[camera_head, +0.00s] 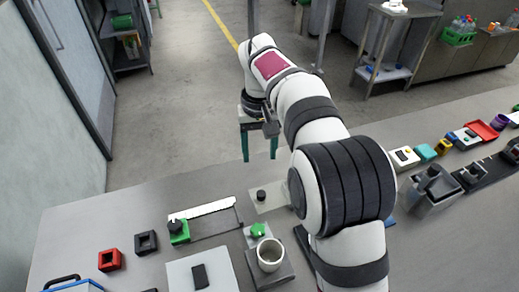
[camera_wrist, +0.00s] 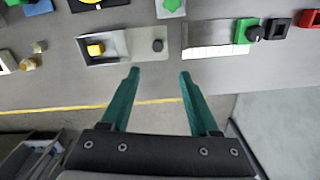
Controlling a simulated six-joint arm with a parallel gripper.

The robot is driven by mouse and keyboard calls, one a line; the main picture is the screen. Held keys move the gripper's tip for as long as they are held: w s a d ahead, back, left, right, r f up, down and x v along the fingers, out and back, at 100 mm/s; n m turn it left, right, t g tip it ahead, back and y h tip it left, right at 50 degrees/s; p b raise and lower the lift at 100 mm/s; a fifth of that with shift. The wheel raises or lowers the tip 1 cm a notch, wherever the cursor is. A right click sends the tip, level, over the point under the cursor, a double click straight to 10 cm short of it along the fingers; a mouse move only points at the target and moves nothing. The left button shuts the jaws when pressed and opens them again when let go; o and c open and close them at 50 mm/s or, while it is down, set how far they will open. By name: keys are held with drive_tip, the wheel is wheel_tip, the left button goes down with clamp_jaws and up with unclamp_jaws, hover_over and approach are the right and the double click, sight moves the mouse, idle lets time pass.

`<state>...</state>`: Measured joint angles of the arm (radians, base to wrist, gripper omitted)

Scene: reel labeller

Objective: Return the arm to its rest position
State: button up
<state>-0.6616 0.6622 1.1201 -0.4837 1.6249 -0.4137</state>
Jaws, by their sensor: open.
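My arm reaches forward over the grey table, and my gripper (camera_head: 260,158) hangs at its far edge in the head view. In the wrist view my gripper (camera_wrist: 158,75) shows two teal fingers spread apart with nothing between them. The fingertips lie just short of a grey plate with a yellow button and a dark knob (camera_wrist: 120,46). The plate is partly hidden by my arm in the head view.
A white strip in a holder (camera_head: 205,210) with a green block (camera_head: 178,231) lies left of the arm. A white cup (camera_head: 270,254) stands near the front. Red (camera_head: 110,260) and black (camera_head: 146,242) square blocks sit at left. Open floor lies beyond the table.

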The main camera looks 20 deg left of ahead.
idle(0.3)
drive_tip(key=s+d+r+m, duration=0.2)
drive_tip(key=s+d, duration=0.2)
drive_tip(key=d, duration=0.3)
drive_tip(key=s+d+r+m+y, duration=0.1)
drive_tip(key=s+d+m, duration=0.2)
drive_tip(key=d, duration=0.3)
drive_tip(key=s+d+r+m, duration=0.2)
drive_tip(key=s+d, duration=0.2)
drive_tip(key=d, duration=0.3)
drive_tip(key=s+d+f+m, duration=0.2)
drive_tip(key=s+d, duration=0.1)
drive_tip(key=s, duration=0.4)
drive_tip(key=s+d+f+m, duration=0.3)
drive_tip(key=s, duration=0.4)
drive_tip(key=shift+s+d+f+y, duration=0.3)
drive_tip(key=shift+s+y, duration=0.05)
drive_tip(key=shift+y, duration=0.05)
